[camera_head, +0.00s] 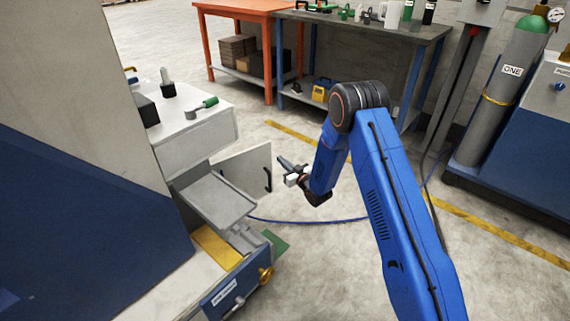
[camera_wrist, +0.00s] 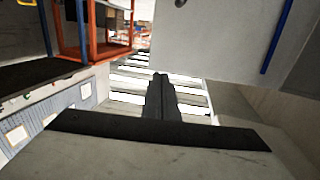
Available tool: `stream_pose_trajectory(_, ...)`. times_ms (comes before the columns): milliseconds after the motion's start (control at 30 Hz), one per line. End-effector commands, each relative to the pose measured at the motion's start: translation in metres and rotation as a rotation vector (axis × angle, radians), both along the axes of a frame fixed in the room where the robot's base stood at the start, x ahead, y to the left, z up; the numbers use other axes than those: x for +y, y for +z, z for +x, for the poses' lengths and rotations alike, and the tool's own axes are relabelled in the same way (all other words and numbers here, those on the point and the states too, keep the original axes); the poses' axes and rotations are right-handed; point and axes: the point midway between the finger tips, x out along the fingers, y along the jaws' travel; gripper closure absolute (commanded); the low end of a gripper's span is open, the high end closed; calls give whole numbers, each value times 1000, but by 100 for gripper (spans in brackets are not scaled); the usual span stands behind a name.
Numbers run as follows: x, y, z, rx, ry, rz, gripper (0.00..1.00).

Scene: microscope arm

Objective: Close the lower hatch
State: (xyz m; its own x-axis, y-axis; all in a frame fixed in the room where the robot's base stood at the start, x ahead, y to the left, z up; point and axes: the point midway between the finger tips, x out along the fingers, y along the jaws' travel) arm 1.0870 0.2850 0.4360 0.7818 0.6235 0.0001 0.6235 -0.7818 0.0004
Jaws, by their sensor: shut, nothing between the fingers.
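A light grey hatch panel (camera_head: 245,168) with a black handle (camera_head: 267,180) stands open, swung out from the side of the grey and white machine (camera_head: 190,140). A flat grey tray-like plate (camera_head: 215,195) juts out just in front of it, below the machine's top box. My gripper (camera_head: 284,162) is just right of the handle, apart from it, its dark fingers shut and empty. The shut fingers also show in the wrist view (camera_wrist: 160,78). A plain grey surface fills the upper right there; I cannot tell if it is the hatch.
Below the plate is a blue drawer unit (camera_head: 228,295) with a brass-coloured knob (camera_head: 266,274). A blue cable (camera_head: 310,221) lies on the floor. A dark workbench (camera_head: 370,30) and an orange table (camera_head: 240,8) stand behind. A gas cylinder (camera_head: 505,80) is at right. Open floor lies between.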

Motion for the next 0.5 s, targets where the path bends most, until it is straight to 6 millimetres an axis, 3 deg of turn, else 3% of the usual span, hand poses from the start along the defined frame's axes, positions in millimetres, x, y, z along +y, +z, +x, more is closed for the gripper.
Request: stream_pose_trajectory(500,52,0,65,0,0,0,100)
